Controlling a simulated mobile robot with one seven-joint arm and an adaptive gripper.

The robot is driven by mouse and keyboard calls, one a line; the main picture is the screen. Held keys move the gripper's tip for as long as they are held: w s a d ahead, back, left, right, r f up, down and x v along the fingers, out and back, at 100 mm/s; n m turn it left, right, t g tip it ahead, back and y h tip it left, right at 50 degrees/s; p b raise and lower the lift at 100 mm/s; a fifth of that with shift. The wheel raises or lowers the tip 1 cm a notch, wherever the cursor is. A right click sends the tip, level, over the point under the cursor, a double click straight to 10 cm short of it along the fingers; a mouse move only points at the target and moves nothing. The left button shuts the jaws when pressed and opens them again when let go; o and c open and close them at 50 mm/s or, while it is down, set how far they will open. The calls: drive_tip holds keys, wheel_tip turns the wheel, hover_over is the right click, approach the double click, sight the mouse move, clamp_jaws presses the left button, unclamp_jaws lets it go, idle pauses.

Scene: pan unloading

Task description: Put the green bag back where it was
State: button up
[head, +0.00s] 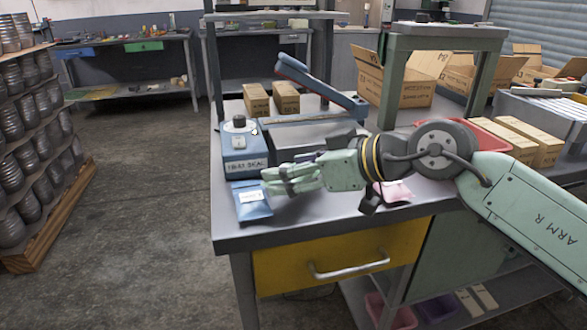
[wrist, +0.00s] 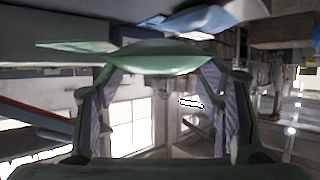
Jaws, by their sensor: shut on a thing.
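My gripper (head: 290,180) is low over the front left of the grey workbench (head: 300,222), beside the blue sealer. The wrist view shows a green thing (wrist: 165,62), seen nearly edge-on, spanning between the two fingers; it looks like the green bag, and my gripper is shut on it. In the head view the bag is hard to tell from the pale green fingers. A blue bag (head: 252,204) with a white label lies on the bench just left of and below the fingers. A pink bag (head: 394,192) lies to the right, partly behind my wrist.
The blue sealer (head: 245,150) with a raised arm (head: 320,88) stands directly behind my gripper. Two small cartons (head: 272,98) stand at the back. A red tray (head: 490,135) and more cartons (head: 530,143) are at the right.

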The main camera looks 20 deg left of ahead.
drive_tip(key=shift+f, duration=0.35)
drive_tip(key=shift+f+b, duration=0.55)
drive_tip(key=shift+b, duration=0.05)
drive_tip(key=o, duration=1.3)
drive_tip(key=shift+r+p, duration=0.6)
drive_tip(key=b+v, duration=0.1)
drive_tip(key=v, duration=1.1)
drive_tip(key=shift+s+b, duration=0.15)
drive_tip(key=shift+b, duration=0.2)
